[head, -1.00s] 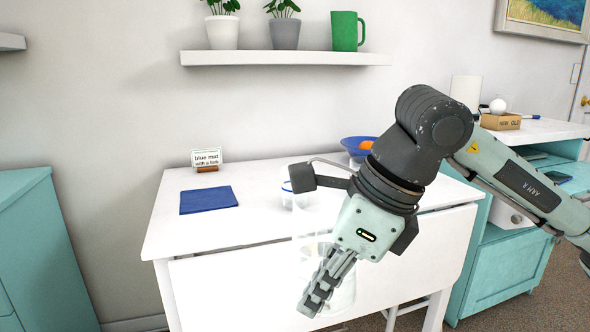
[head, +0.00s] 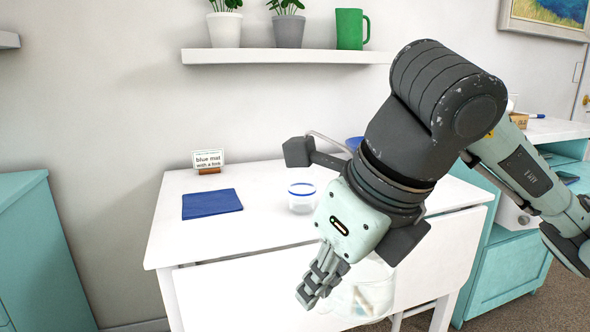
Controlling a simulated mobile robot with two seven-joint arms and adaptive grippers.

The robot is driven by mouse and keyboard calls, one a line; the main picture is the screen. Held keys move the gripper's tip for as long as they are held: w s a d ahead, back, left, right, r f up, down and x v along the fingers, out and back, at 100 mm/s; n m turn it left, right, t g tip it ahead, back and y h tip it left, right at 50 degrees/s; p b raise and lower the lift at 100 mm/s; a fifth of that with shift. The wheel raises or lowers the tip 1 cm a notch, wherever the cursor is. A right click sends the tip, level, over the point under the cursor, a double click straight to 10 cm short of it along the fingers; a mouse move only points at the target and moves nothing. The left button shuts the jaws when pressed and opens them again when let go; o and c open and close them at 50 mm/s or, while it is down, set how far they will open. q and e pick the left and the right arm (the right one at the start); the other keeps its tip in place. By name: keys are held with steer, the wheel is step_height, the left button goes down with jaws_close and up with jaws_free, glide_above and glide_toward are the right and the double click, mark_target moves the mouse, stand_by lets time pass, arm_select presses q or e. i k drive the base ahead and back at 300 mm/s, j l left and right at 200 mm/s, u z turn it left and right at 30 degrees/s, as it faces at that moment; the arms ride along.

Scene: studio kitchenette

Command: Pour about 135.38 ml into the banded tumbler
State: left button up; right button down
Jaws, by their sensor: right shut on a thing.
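The banded tumbler (head: 302,199) is a small clear vessel with a blue band at its rim. It stands upright on the white table, just left of my right wrist; I cannot tell how much liquid is in it. My right gripper (head: 312,287) is in front of the table, lower than the tumbler, with its fingers pointing down and left. It is shut on a clear, see-through vessel (head: 370,292). The gripper and wrist hide much of that vessel, and its tilt and contents are hard to make out. My left gripper is out of view.
A blue mat (head: 212,204) lies left on the white table (head: 262,238), with a small sign (head: 208,160) behind it. A blue bowl (head: 354,143) is mostly hidden behind my arm. A shelf (head: 285,57) with two plants and a green mug (head: 350,29) hangs above.

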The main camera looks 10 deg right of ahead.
mark_target(301, 182)
steer(key=i+j, duration=0.6)
steer(key=i, duration=0.15)
